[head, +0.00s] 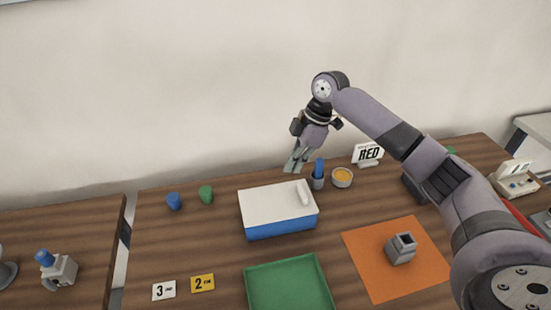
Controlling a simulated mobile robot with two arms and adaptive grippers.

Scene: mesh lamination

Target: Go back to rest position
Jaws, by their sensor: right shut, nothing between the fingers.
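My right gripper (291,163) hangs in the air above the back of the wooden table (160,237), with its fingers shut and empty. It is behind the white-topped blue box (277,214) and to the left of a small dark cup holding a blue item (318,174). My right arm comes in from the right and reaches across the table's right half. My left gripper is not in view.
An orange mat (360,258) bears a grey hollow block (401,248). A green tray (262,279) lies in front. Number cards (164,291) lie front left. A gap separates the left table (90,235).

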